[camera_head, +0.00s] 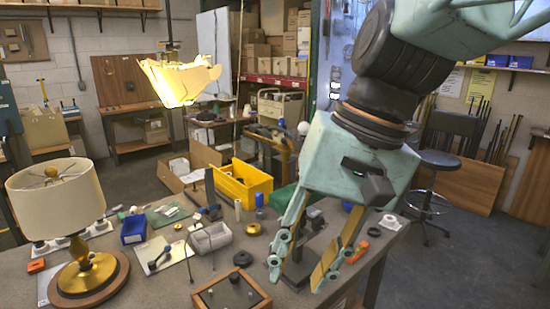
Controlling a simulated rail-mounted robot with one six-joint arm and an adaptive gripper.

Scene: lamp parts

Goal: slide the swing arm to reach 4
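I cannot clearly pick out the swing arm or any mark reading 4. A table lamp with a cream shade (57,200) and a brass stem on a round wooden base (90,281) stands at the left of the workbench. A wood-framed box with a dark top (229,292) lies at the front middle, with small knobs on it. My gripper (297,279) hangs low over the bench, right of this box. Its two fingers are spread apart with no part visibly held between them. The surface behind the fingers is partly hidden.
The grey bench (205,268) carries a blue bin (133,229), a light grey tray (211,238), a yellow bin (242,183), a white plate with a dark tool (167,254) and a black round knob (243,258). A stool (438,163) stands beyond the bench at right.

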